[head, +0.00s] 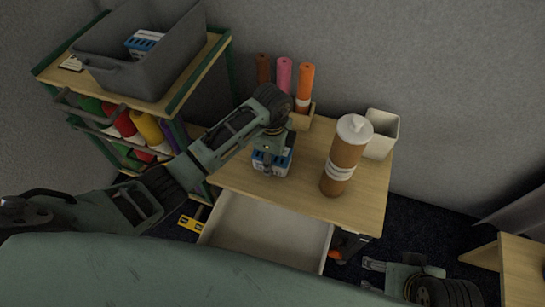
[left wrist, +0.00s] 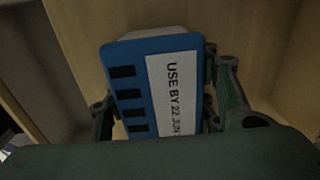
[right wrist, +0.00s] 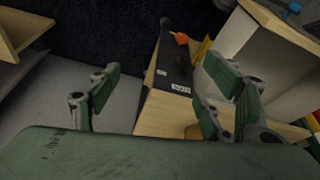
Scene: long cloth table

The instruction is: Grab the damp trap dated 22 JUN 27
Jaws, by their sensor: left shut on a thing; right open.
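A blue and white damp trap (head: 271,163) is at the wooden desktop, under my left gripper (head: 272,150). I cannot tell whether it touches the desktop. In the left wrist view the damp trap (left wrist: 172,88) sits between the fingers of my left gripper (left wrist: 160,105), which is shut on it. Its white label reads "USE BY 22 JUN", and the end of the text is hidden. Another blue and white box (head: 143,42) lies in a grey bin (head: 100,62) on the shelf; its date is unreadable. My right gripper (head: 372,274) is open and empty, low beside the desk.
A brown bottle (head: 345,160) with a white cap stands right of the damp trap, before a pale square pot (head: 382,135). Upright rolls (head: 284,75) stand behind. An open, empty drawer (head: 262,235) juts out below the desktop (head: 300,200). A wooden piece (head: 522,270) is at right.

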